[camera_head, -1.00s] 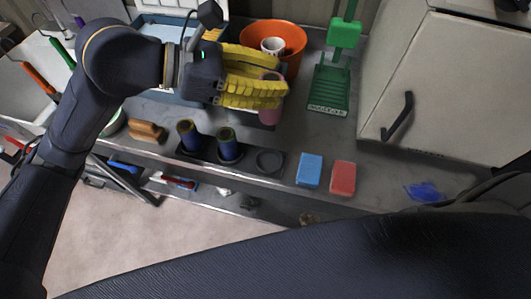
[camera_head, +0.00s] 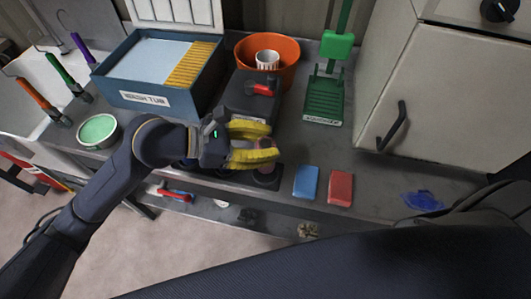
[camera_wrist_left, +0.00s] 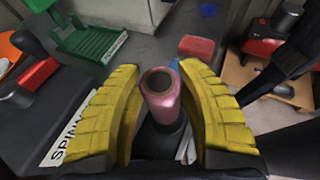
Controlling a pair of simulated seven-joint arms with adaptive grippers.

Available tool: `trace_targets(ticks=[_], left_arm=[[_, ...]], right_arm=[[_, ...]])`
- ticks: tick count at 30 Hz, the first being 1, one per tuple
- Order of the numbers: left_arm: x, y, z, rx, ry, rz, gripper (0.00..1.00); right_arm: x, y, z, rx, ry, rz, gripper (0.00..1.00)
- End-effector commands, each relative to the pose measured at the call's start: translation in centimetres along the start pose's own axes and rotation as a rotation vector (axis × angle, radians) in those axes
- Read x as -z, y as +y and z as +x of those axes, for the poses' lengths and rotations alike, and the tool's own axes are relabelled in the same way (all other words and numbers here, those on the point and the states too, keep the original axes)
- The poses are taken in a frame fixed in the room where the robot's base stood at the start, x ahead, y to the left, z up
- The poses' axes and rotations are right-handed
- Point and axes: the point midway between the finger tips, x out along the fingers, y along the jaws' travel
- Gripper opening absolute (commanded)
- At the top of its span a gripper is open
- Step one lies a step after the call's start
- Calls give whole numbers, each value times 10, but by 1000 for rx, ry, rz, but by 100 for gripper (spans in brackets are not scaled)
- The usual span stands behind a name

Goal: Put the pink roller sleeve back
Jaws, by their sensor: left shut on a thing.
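The pink roller sleeve (camera_wrist_left: 163,104) stands roughly upright between the yellow fingers of my left gripper (camera_head: 272,142), which is shut on it. In the head view the fingers hide most of the sleeve. Its lower part is over the right end of the dark rack (camera_head: 271,183), where an empty round place showed earlier. I cannot tell whether the sleeve touches the rack or hovers just above it. My arm and gripper hide the rack's other places and the dark sleeves that stood there. My right gripper is not in view.
A blue block (camera_head: 306,181) and a red block (camera_head: 340,187) lie just right of the rack. Behind are a dark spinner box (camera_head: 238,98), an orange bucket (camera_head: 286,77), a green tray (camera_head: 324,105) and the wash tub (camera_head: 123,85). The bench's front edge is close.

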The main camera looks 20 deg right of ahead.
Motion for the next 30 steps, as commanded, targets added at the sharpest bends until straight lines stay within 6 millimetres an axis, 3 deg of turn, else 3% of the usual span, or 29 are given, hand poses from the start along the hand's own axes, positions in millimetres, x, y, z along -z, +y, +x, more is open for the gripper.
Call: trace_targets(ticks=[12, 25, 26, 30], left_arm=[[38, -1, 15, 1, 0, -3, 7], [42, -1, 17, 1, 1, -1, 7], [42, -1, 17, 1, 1, -1, 42], [41, -1, 17, 1, 1, -1, 59]], right_arm=[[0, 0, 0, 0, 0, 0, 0], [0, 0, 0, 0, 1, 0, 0], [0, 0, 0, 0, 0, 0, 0], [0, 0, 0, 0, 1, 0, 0]])
